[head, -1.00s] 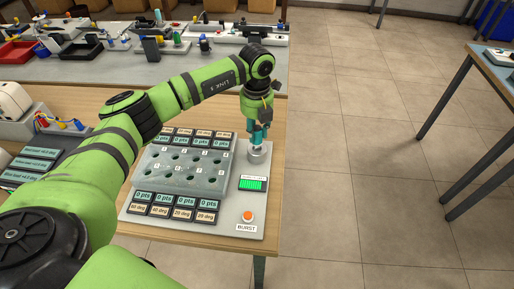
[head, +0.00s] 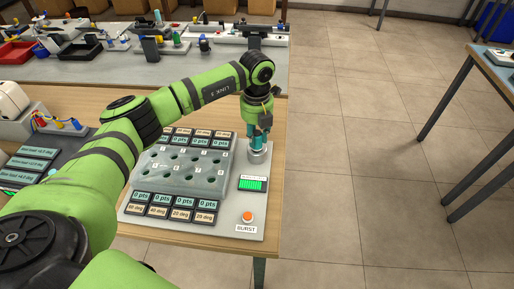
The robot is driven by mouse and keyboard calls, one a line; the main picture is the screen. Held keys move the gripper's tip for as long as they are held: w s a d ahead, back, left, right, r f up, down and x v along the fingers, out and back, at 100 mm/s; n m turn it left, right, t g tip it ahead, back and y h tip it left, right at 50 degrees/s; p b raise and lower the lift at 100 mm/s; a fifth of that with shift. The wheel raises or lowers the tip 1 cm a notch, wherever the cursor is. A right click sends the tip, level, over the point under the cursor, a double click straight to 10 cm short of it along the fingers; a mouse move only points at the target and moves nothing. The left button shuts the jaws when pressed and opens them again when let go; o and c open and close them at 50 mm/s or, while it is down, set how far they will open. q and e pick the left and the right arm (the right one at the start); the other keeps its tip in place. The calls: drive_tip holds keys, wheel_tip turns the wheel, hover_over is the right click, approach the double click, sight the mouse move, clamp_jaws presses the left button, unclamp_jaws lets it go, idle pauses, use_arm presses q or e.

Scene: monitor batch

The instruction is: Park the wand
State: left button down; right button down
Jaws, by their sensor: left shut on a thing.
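My left gripper (head: 258,130) is above the right rear part of the grey panel board (head: 225,222) and points down. It is shut on a slim teal piece, which I take to be the wand (head: 258,143). The fingers hide most of it, and its lower end meets the top of a round grey metal holder (head: 258,156). I cannot tell how deep it sits inside. My right gripper is out of view.
The board carries a grey block with several holes (head: 180,170), rows of small displays, a green-lit screen (head: 253,184) and an orange button (head: 248,216) marked BURST. A grey bench (head: 190,70) with parts stands behind.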

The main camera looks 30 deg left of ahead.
use_arm(q)
drive_tip(key=shift+f, duration=0.15)
idle(0.7)
drive_tip(key=c, duration=0.8)
unclamp_jaws()
drive_tip(key=shift+c, duration=0.2)
